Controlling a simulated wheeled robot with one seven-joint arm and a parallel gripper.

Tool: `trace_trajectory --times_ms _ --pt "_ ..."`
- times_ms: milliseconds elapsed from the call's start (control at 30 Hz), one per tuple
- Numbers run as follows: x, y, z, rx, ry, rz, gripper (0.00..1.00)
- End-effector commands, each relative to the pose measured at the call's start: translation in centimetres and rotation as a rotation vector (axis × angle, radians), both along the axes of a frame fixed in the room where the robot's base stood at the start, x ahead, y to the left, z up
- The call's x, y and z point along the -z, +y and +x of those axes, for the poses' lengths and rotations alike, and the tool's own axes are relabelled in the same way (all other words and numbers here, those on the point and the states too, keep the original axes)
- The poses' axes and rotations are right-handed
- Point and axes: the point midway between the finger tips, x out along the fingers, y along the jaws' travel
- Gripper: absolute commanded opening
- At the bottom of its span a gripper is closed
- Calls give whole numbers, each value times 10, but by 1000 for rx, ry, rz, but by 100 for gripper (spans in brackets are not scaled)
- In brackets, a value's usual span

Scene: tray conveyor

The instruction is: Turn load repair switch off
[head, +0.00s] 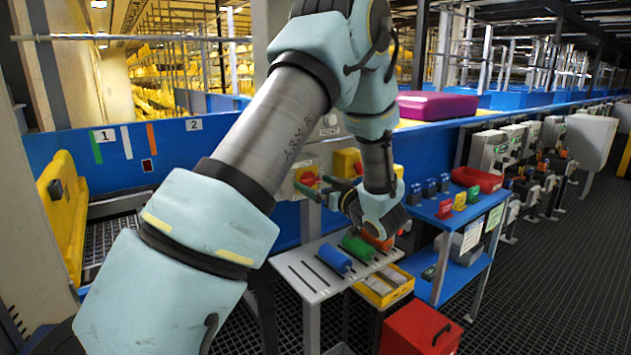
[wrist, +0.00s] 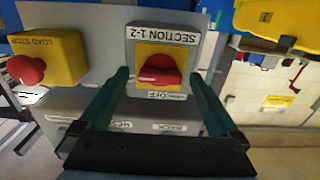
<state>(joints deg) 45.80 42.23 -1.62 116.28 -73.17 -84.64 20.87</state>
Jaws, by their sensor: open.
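In the wrist view, a red rotary switch (wrist: 158,70) sits on a yellow plate on a grey box. Labels on it seem to read "SECTION 1-2" and "OFF"; no label reading load repair is legible. Its handle lies roughly crosswise in the picture. My gripper (wrist: 161,80) is open, with one teal finger on each side of the switch in the picture; I cannot tell whether they touch it.
A red button (wrist: 26,70) on a yellow box, labelled "LOAD STOP", is left of the switch in the wrist view. Below my arm in the head view are a slotted shelf (head: 310,283) with coloured handles, a yellow bin (head: 374,299) and a red box (head: 420,330).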

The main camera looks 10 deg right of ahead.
Motion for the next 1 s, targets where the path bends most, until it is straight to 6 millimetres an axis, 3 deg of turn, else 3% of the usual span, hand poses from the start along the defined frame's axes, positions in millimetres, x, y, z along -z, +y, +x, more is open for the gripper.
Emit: trace_trajectory --times_ms 367,1000 --pt "0 2 4 1 1 0 95" --pt "0 2 4 1 1 0 23"
